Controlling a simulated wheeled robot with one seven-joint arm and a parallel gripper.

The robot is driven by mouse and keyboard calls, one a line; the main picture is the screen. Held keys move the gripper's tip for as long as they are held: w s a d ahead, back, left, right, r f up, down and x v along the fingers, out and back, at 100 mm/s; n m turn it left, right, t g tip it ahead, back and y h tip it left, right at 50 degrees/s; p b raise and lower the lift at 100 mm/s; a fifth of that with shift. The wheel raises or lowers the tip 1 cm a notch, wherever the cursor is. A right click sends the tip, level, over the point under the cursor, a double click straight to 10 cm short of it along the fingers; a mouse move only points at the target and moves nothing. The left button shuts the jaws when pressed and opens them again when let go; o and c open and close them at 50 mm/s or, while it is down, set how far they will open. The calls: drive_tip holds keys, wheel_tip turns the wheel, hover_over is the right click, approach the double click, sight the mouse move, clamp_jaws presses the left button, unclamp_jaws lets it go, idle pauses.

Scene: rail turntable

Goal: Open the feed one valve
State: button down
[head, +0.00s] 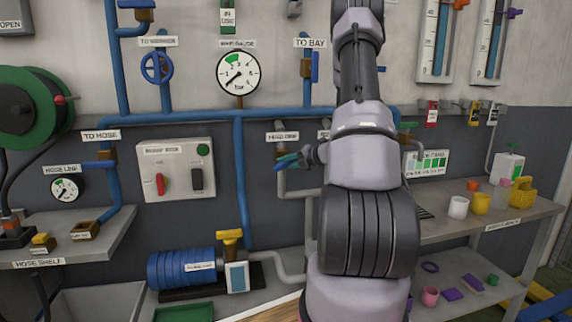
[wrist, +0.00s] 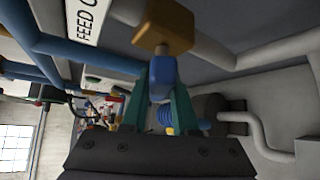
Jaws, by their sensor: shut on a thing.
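The feed one valve is a brass body (wrist: 168,28) with a blue lever handle (wrist: 161,70), set in a grey pipe in the wrist view. The feed one label (head: 283,136) is on the wall above my gripper (head: 288,161) in the head view. In the wrist view my gripper (wrist: 161,95) has its two teal fingers shut on the blue handle, one on each side. The handle points away from the brass body toward my palm. In the head view the valve body is too small and covered to make out, and my arm hides the wall to its right.
A switch box (head: 174,168) with a red and a black switch is left of my gripper. Below stands a blue pump (head: 182,268). A pressure gauge (head: 238,72) is above. A bench (head: 520,216) with cups is at right.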

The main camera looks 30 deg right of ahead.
drive_tip(key=n+g+h, duration=0.2)
drive_tip(key=h, duration=0.1)
drive_tip(key=shift+a+n, duration=0.1)
drive_tip(key=shift+n, duration=0.2)
drive_tip(key=shift+n+g+h, duration=0.5)
drive_tip(key=shift+n+h, duration=0.4)
drive_tip(key=shift+h, duration=0.9)
drive_tip(key=c, duration=0.7)
unclamp_jaws()
drive_tip(key=v, duration=1)
drive_tip(key=shift+s+r, duration=0.3)
